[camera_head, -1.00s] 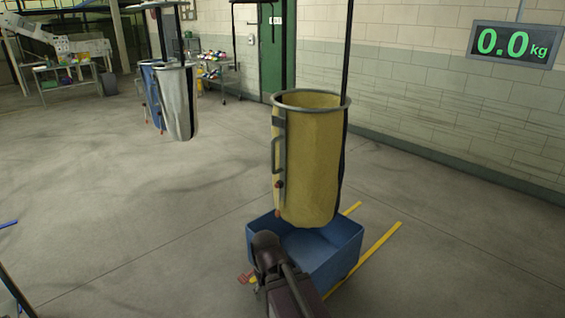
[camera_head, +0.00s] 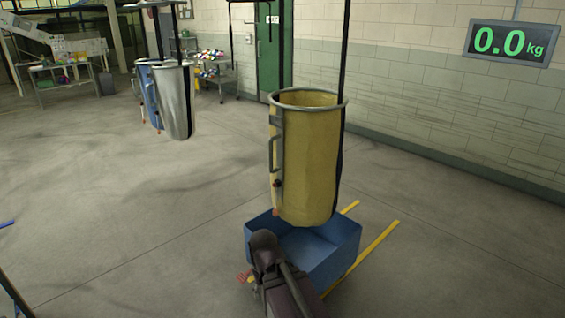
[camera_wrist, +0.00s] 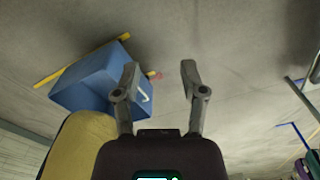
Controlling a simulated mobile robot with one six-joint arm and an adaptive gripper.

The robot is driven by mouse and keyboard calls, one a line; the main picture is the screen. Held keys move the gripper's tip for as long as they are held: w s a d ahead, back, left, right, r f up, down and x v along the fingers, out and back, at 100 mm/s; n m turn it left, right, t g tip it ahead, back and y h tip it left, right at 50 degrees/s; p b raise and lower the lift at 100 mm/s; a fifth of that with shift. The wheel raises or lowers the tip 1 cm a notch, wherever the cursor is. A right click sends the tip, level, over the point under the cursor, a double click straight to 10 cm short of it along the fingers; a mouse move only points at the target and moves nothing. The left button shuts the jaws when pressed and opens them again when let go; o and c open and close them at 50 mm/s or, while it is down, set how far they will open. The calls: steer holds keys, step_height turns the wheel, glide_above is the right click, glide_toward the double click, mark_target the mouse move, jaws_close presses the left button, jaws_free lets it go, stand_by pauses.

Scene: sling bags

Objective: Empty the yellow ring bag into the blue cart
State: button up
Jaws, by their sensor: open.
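The yellow ring bag (camera_head: 308,160) hangs upright from a dark pole, with a grey metal ring at its top and a grey handle on its left side. It hangs over the blue cart (camera_head: 335,258), which stands on the floor; the bag and my arm hide part of the cart. In the wrist view the blue cart (camera_wrist: 88,82) is at upper left and the yellow bag (camera_wrist: 80,140) at lower left. My gripper (camera_wrist: 158,68) is open and empty, with bare floor between its fingers. In the head view my arm hides most of the gripper.
Grey and blue bags (camera_head: 176,100) hang at the back left. Yellow floor lines (camera_head: 368,252) run beside the cart. A wall display (camera_head: 511,43) reads 0.0 kg. A green door (camera_head: 268,55) and laden tables stand at the back.

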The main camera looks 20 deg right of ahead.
jaws_close()
stand_by(1.1)
